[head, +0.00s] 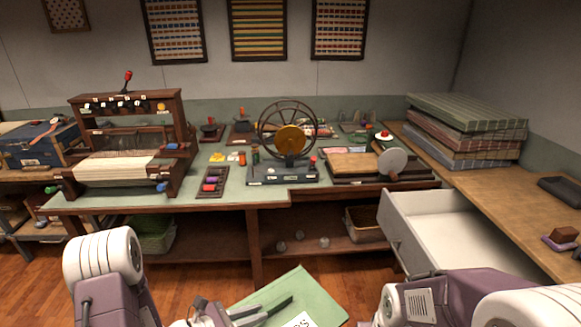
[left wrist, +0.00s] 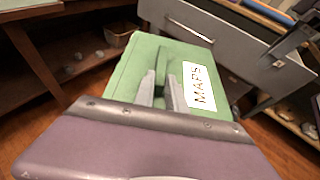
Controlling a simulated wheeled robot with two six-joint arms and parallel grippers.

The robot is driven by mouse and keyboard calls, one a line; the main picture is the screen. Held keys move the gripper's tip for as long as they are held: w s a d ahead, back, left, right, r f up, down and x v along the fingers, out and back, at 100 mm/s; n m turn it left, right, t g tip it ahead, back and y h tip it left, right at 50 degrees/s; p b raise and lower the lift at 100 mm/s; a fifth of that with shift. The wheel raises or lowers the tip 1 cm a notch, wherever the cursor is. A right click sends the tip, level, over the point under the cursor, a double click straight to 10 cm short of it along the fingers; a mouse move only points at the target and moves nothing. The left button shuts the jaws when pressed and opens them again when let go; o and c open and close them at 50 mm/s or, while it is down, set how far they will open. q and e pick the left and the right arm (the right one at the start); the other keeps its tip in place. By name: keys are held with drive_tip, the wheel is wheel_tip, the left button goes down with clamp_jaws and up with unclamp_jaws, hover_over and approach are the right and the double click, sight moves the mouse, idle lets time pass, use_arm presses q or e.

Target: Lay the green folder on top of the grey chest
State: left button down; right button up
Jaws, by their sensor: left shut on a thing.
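The green folder (head: 305,293) has a white label and shows at the bottom middle of the head view. In the left wrist view, the folder (left wrist: 145,70) fills the middle, its label reading "MAPS". My left gripper (head: 262,311) is shut on the folder's near edge, one finger showing on top, and holds it above the floor. A grey unit with an open drawer (head: 440,222) stands at the right; its drawer front (left wrist: 235,62) is beyond the folder in the wrist view. I cannot tell whether this is the grey chest. My right arm shows lower right; its gripper is not clearly visible.
A green-topped worktable (head: 225,192) with a loom (head: 130,150) and a wheel device (head: 289,145) stands ahead. A wooden counter (head: 480,178) on the right bears stacked patterned boxes (head: 465,130). The open drawer juts out into the space before the table.

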use_arm(q)
drive_tip(key=shift+n+t+y, duration=0.4)
drive_tip(key=shift+n+t, duration=0.2)
drive_tip(key=shift+t, duration=0.1)
drive_tip(key=a, duration=0.4)
drive_tip(key=a+f, duration=0.1)
drive_tip(key=a, duration=0.2)
drive_tip(key=shift+w, duration=0.25)
drive_tip(key=shift+s+a+f+m+g+h, duration=0.35)
drive_tip(key=shift+s+a, duration=0.2)
drive_tip(key=shift+s, duration=0.1)
drive_tip(key=shift+s+a+f+m+g+h, duration=0.25)
drive_tip(key=shift+s+a+f+m+g, duration=0.1)
drive_tip(key=shift+s+a, duration=0.25)
drive_tip(key=shift+r, duration=0.1)
